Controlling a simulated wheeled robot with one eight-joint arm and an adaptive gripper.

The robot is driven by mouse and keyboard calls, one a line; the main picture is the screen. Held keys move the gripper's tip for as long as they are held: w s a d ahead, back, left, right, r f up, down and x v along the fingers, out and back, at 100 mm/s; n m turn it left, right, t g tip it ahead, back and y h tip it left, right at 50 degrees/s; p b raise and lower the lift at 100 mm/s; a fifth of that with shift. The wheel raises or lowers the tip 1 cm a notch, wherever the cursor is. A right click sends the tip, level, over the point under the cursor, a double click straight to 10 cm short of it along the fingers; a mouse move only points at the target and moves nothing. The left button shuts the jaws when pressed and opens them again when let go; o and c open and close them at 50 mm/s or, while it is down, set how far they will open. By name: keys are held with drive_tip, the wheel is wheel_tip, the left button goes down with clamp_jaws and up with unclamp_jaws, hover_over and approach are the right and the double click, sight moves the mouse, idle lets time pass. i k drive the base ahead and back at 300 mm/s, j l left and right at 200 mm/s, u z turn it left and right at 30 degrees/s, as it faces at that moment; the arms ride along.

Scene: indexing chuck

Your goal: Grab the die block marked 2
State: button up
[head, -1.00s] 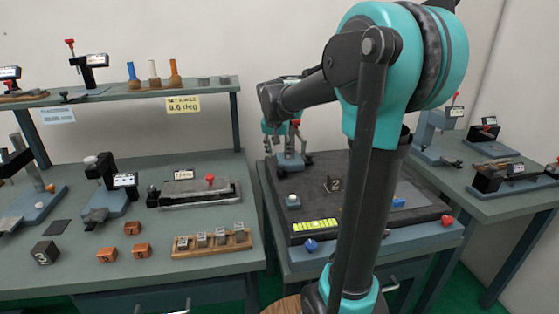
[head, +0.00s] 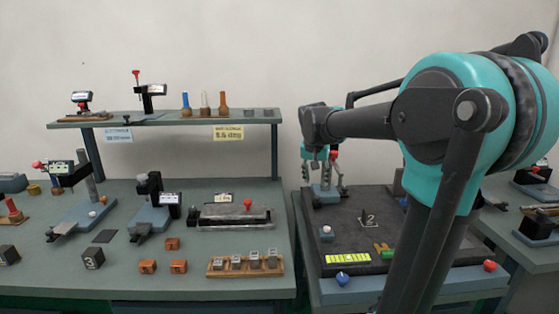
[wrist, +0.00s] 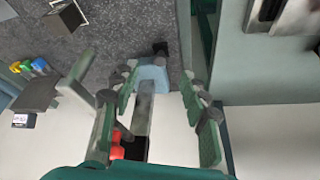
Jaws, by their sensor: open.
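The die block marked 2 (head: 368,220) is a dark cube with a pale 2 on its front face. It rests on the dark plate (head: 345,244) of the right-hand bench, left of my arm in the head view. My gripper (head: 324,178) is open and empty, behind and left of the block, at a small stand with a blue base (head: 326,197) and a red knob. In the wrist view my gripper (wrist: 160,88) has its green-padded fingers apart, with the stand (wrist: 152,75) showing between them. A dark block at that view's top left may be the die block, but no number is readable.
A dark block marked 3 (head: 93,258), several orange blocks (head: 172,244) and a wooden rack (head: 244,267) are on the left bench. A shelf (head: 180,117) stands behind it. Blue (head: 342,279) and red (head: 490,266) knobs line the plate's front edge.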

sight(369, 214)
drive_tip(key=k, duration=0.9)
